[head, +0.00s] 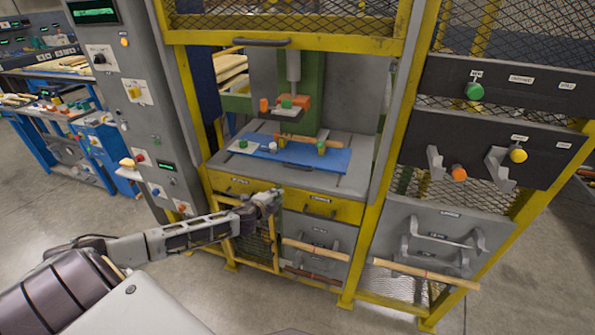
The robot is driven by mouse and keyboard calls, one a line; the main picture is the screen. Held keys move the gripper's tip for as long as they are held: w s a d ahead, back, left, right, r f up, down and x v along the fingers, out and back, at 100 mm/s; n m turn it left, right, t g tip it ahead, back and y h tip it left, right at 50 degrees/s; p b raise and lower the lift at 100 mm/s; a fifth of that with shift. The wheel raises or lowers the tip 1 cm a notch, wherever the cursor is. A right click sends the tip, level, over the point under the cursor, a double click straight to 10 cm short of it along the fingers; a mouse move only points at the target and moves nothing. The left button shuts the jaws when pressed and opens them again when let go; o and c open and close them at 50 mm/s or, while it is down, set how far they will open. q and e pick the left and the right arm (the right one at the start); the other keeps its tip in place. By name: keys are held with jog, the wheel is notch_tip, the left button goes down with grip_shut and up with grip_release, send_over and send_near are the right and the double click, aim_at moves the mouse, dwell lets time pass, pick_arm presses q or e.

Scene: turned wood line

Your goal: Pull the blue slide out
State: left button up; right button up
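The blue slide (328,157) is a flat blue plate lying on the grey bed inside the yellow-framed machine, near the picture's middle. My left gripper (268,196) is in front of the machine, below and left of the slide, by the yellow drawer fronts. It appears apart from the slide. Its fingers are too small to tell whether they are open. My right gripper is out of view.
A raised mesh guard (290,22) with a handle is above the opening. A grey control panel (130,80) stands left, yellow posts frame both sides. Wooden rods (428,273) stick out low at the front right. A black button panel (495,125) is at right.

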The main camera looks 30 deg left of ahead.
pick_arm(q)
jog(key=d+r+t+y, duration=0.1)
jog(key=d+r, duration=0.4)
jog(key=r, duration=0.3)
jog(key=shift+s+d+r+t+y, duration=0.25)
jog(key=shift+s+r+t+y, duration=0.05)
jog(key=shift+r+t, duration=0.1)
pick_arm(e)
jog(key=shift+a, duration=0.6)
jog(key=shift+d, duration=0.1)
